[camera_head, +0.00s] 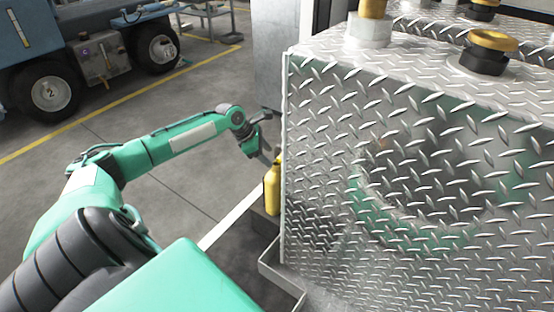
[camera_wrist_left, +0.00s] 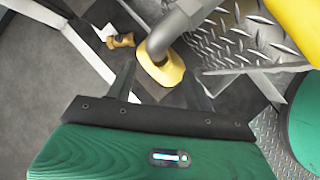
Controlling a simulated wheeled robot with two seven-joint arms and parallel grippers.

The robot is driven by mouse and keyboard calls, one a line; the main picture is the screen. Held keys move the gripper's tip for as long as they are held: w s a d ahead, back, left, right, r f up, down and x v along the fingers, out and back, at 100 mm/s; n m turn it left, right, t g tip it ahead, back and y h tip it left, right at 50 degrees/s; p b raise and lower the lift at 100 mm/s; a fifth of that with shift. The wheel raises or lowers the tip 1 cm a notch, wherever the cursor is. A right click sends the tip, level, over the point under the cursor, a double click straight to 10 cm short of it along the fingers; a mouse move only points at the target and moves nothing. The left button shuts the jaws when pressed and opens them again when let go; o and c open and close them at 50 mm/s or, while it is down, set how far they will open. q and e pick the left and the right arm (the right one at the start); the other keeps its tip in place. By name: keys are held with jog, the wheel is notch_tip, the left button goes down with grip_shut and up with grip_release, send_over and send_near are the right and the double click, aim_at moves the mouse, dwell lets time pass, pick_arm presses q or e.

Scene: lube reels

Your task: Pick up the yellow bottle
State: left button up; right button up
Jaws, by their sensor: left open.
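The yellow bottle (camera_head: 272,190) stands upright against the left side of a diamond-plate metal box in the head view. My left gripper (camera_head: 267,154) is just above and to the left of its top; I cannot tell whether they touch. In the left wrist view, the open left gripper (camera_wrist_left: 160,76) has its two dark fingers apart. A yellow collar on a grey pipe (camera_wrist_left: 161,70) shows between them, apparently beyond the fingertips. A large yellow surface (camera_wrist_left: 297,25) fills the top right corner; I cannot tell whether it is the bottle. My right gripper is not in view.
The diamond-plate box (camera_head: 400,150) is a large obstacle on the right, with yellow-capped fittings (camera_head: 490,45) on top. A metal tray edge (camera_head: 280,280) runs below the bottle. A wheeled blue machine (camera_head: 85,60) stands at the far left. The floor between is clear.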

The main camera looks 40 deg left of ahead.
aim_at(273, 169)
pick_arm(q)
jog(key=b+x, duration=0.3)
jog(key=shift+s+a+f, duration=0.1)
jog(key=shift+f, duration=0.2)
jog(key=shift+b+x, duration=0.55)
jog(key=shift+x, duration=0.3)
jog(key=shift+r, duration=0.1)
grip_shut()
dwell(0.5)
